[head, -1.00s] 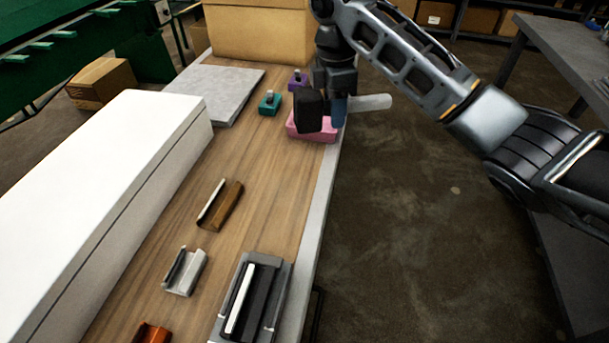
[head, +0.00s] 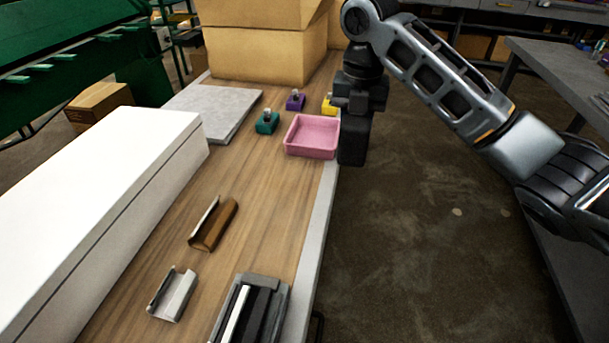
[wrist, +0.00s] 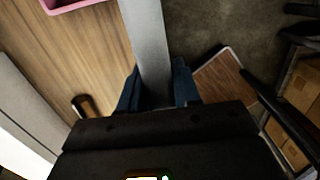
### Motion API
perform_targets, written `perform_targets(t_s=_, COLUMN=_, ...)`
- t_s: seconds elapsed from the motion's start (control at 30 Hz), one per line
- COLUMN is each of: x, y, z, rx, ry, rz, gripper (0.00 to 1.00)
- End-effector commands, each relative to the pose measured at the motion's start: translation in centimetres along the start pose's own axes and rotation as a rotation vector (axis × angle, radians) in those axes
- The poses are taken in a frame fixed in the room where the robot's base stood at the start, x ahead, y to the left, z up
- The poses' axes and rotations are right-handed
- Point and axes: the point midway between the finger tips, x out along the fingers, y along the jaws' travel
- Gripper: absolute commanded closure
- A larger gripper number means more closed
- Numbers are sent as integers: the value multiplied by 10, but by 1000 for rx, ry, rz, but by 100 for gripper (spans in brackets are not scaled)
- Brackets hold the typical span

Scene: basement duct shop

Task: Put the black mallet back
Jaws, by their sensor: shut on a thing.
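The black mallet shows in the head view as an upright black block (head: 353,142), its head, just right of the pink tray (head: 313,134) and beyond the table's right edge. My gripper hangs above it. Its fingers are hidden behind the mallet head there. In the wrist view two blue fingers of my gripper (wrist: 157,88) show on either side of a light grey strip. I cannot tell whether that strip is the handle or the table edge. A dark bar covers the lower wrist view. My gripper is shut on the mallet. The pink tray is empty.
On the wooden table are a brown holder (head: 214,224), a grey holder (head: 173,294) and a grey rack (head: 253,310) at the front. Teal (head: 267,123), purple (head: 295,101) and yellow (head: 329,104) pieces sit near the tray. A long white box (head: 95,190) lines the left. Mid-table is clear.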

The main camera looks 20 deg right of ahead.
Motion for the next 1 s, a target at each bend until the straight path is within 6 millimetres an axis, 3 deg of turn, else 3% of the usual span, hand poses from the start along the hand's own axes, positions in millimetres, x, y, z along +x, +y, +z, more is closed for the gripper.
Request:
perform_targets(t_s=0.1, x=18, y=23, z=3, rx=-3, ry=5, rz=1, gripper=100)
perform_targets(t_s=0.5, x=58, y=91, z=22, rx=1, ry=2, rz=-3, gripper=100)
perform_targets(t_s=0.77, x=71, y=101, z=25, rx=3, ry=3, rz=-2, gripper=100)
perform_targets(t_s=1.0, x=102, y=101, z=22, rx=2, ry=3, rz=-3, gripper=100)
